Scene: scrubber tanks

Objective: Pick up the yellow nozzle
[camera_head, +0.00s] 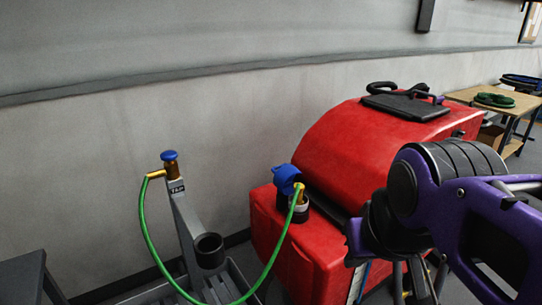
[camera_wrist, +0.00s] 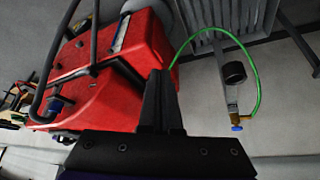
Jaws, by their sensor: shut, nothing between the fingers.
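The yellow nozzle (camera_head: 300,190) is at the end of a green hose (camera_head: 146,222), at the filler opening with a raised blue cap (camera_head: 286,178) on the red scrubber tank (camera_head: 368,140). I cannot tell how deep it sits. In the wrist view the green hose (camera_wrist: 257,88) runs to the red machine (camera_wrist: 130,62), and the nozzle end is hidden behind my fingers. My gripper (camera_wrist: 159,74) is shut and empty, its fingers pointing toward the machine and apparently apart from it. In the head view my purple arm is at the right, in front of the machine.
A grey stand with a blue-topped brass tap (camera_head: 171,165) and a black cup (camera_head: 209,248) holds the hose's other end. A slatted grey tray lies below it. A wooden table (camera_head: 524,102) with a coiled green hose stands at the far right. The wall runs behind.

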